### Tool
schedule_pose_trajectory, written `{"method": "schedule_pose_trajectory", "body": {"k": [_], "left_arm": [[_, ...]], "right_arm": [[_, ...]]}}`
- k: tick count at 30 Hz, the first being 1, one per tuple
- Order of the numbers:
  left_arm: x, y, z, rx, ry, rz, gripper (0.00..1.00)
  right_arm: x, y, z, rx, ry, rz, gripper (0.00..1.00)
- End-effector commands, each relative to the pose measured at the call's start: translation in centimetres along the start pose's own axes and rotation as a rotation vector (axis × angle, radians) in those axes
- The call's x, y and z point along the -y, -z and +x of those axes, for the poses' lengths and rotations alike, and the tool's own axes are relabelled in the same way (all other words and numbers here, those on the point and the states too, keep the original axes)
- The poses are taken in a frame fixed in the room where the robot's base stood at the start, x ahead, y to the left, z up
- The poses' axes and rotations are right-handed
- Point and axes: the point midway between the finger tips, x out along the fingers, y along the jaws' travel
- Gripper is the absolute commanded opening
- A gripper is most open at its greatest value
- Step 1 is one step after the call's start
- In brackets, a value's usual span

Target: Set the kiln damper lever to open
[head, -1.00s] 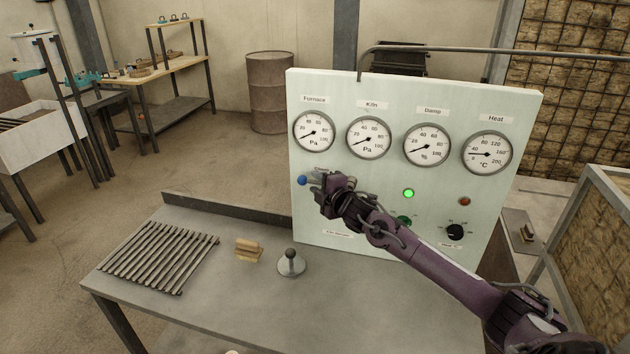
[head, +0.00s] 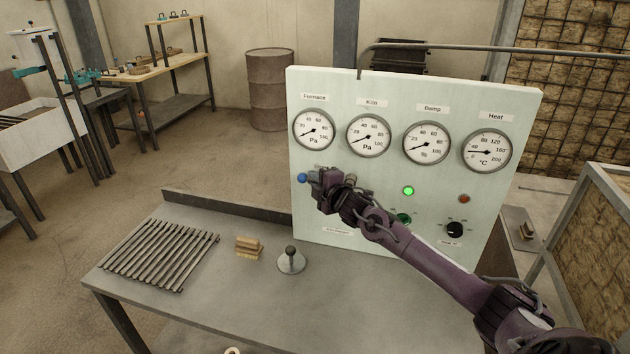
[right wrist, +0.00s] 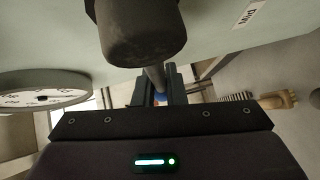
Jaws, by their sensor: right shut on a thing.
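The damper lever runs as a grey rod (right wrist: 156,78) from a thick dark round hub (right wrist: 145,35) in the right wrist view. Its blue ball end (head: 302,178) shows at the panel's left side in the head view, pointing left. My right gripper (head: 314,180) is shut on the lever close to the ball; in the right wrist view its fingers (right wrist: 160,90) sit on both sides of the rod. The hub is mostly hidden behind my gripper in the head view. A small label (head: 338,231) sits below; its text is too small to read surely. My left gripper is out of view.
The pale panel (head: 390,84) carries several gauges, a lit green lamp (head: 408,190), a red button (head: 464,198) and a black dial (head: 455,230). On the table (head: 190,318) are metal bars (head: 158,252), wooden blocks (head: 248,247) and a stand with a ball knob (head: 291,260).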

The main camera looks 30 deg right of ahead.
Motion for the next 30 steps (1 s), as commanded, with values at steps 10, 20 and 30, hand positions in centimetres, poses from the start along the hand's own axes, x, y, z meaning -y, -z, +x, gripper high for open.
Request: {"method": "schedule_pose_trajectory", "body": {"k": [10,20,30], "left_arm": [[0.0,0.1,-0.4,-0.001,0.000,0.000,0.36],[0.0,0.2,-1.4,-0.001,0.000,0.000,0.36],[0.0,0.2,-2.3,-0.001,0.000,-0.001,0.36]], "right_arm": [[0.6,-0.1,0.1,0.014,0.049,-0.049,0.00],[2.6,-0.7,0.1,0.063,0.221,-0.222,0.00],[5.4,-2.1,-0.6,0.127,0.447,-0.447,0.00]]}}
